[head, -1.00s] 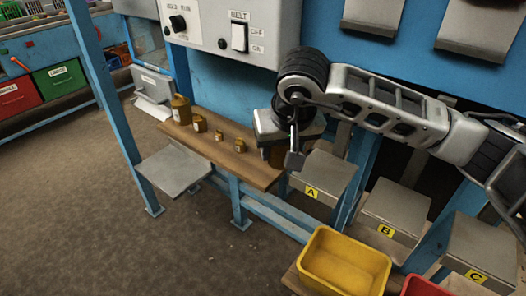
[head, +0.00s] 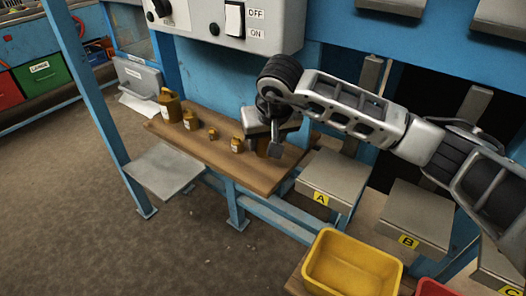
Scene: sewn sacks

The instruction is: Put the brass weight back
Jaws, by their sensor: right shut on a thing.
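Several brass weights stand in a row along the wooden shelf: a large one (head: 170,106) at the left end, a smaller one (head: 190,121), a very small one (head: 213,134) and another small one (head: 237,145). My right gripper (head: 271,151) points down at the right part of the shelf (head: 250,178). It is shut on a brass weight (head: 262,148), mostly hidden behind the fingers and wrist. This weight is just right of the row; I cannot tell whether it touches the shelf. My left gripper is not in view.
A grey control box (head: 228,22) with a belt switch hangs above the shelf. A blue post (head: 88,105) and a grey plate (head: 165,169) are at left. Grey platforms A (head: 333,180) and B (head: 416,214) and a yellow bin (head: 350,264) are at right.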

